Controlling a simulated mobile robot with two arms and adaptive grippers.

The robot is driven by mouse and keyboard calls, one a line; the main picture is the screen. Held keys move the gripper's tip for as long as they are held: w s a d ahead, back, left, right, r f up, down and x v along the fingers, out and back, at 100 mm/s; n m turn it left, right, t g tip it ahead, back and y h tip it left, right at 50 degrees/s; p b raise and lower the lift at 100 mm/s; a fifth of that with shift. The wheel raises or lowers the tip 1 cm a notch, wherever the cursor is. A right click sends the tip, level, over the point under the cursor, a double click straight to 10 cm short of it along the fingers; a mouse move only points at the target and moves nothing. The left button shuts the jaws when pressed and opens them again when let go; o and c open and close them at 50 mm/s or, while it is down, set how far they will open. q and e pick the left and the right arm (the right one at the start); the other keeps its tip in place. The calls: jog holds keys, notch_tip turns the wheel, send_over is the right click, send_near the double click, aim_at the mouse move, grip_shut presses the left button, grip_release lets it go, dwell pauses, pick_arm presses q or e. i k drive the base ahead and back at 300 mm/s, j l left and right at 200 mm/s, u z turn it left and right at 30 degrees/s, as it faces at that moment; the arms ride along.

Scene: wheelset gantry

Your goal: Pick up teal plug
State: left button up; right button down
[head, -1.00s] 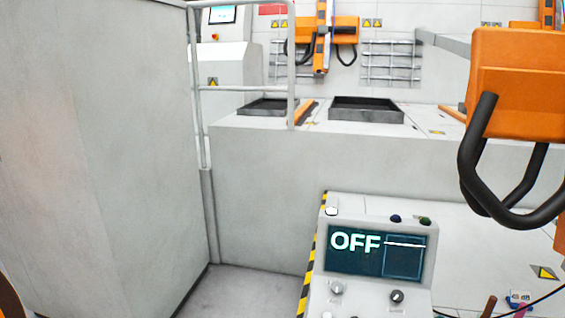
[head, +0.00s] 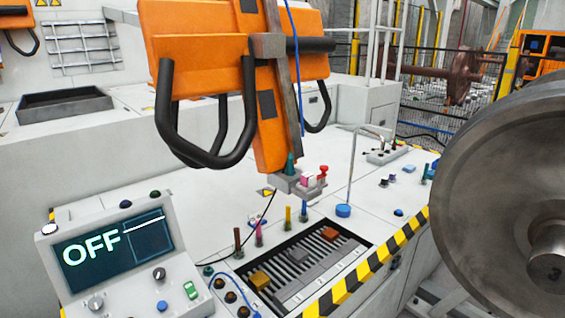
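A teal cone-shaped piece (head: 290,165) stands upright on a small grey block, just below the orange gantry unit. A smaller teal piece (head: 208,271) sits low at the right edge of the control panel, partly hidden. I cannot tell for sure which of the two is the teal plug. Upright brown (head: 238,241), pink (head: 259,234), yellow (head: 288,217) and blue (head: 304,212) plugs stand in a row behind a slotted tray. Neither of my grippers is in view.
The control panel (head: 120,245) reading OFF stands at front left. The orange unit with black handles (head: 205,80) hangs over the white bench. The slotted tray (head: 352,252) lies near the striped edge. A large metal wheel (head: 480,190) blocks the right side. Thin cables cross near the panel.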

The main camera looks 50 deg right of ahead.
aim_at(290, 158)
jog(key=z, duration=1.75)
jog(key=i+l, duration=0.15)
jog(key=l, duration=0.2)
jog(key=i+l, duration=0.15)
jog(key=l, duration=0.15)
